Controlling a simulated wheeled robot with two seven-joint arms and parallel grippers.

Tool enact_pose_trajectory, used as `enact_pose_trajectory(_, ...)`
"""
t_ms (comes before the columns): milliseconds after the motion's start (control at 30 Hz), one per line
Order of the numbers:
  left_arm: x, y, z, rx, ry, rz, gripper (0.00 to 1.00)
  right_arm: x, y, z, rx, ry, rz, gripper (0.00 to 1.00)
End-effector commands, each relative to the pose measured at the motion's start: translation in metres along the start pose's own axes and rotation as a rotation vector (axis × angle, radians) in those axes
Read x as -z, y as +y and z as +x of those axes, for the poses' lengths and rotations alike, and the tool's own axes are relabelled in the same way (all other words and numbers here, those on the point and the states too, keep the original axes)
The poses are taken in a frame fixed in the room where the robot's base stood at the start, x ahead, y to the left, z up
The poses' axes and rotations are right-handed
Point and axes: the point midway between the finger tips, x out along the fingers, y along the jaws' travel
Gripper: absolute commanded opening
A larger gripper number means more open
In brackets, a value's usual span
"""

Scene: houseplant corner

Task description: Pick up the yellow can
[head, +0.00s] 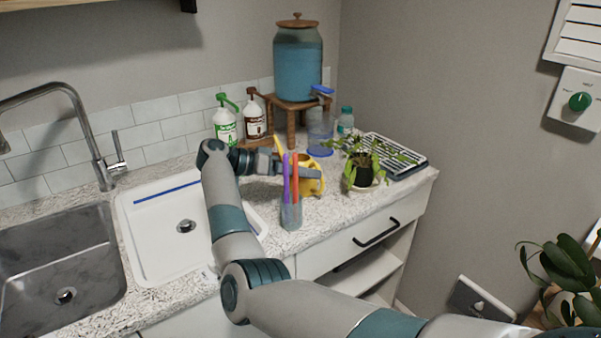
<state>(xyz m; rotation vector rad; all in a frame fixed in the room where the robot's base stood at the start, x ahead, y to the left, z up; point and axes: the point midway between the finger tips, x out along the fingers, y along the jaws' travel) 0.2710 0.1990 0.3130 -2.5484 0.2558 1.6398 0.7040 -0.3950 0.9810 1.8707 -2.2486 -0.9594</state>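The yellow can (313,189) stands on the speckled counter, right of the sink and left of a potted plant. Its yellow spout (278,147) points up to the left. My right gripper (312,180) reaches in from the left at the can's height, and its grey fingers overlap the can in the picture. A cup of pens in front hides part of the fingers and can, so I cannot tell whether the fingers touch or grip it. My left gripper is not in view.
The clear cup (291,216) with purple and orange pens stands close in front. The potted plant (364,172) and a dark rack (397,155) are at right. Behind are pump bottles (225,126) and a blue dispenser (298,72) on a wooden stand. The sink (60,265) is at left.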

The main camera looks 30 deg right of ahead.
Motion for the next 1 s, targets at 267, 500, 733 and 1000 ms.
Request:
enact_pose_trajectory(267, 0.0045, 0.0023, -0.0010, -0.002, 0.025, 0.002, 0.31, -0.0011, 0.0002, 0.0162, 0.000, -0.001, 0.000, 0.31)
enact_pose_trajectory(500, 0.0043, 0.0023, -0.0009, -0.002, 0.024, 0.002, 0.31, -0.0012, 0.0001, 0.0160, 0.000, -0.001, -0.001, 0.31)
enact_pose_trajectory(733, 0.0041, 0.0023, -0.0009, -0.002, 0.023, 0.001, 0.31, -0.0012, 0.0001, 0.0159, 0.000, -0.001, -0.001, 0.12)
enact_pose_trajectory(1000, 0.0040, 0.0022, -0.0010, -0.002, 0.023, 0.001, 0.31, -0.0012, 0.0001, 0.0159, 0.000, -0.001, -0.001, 0.00)
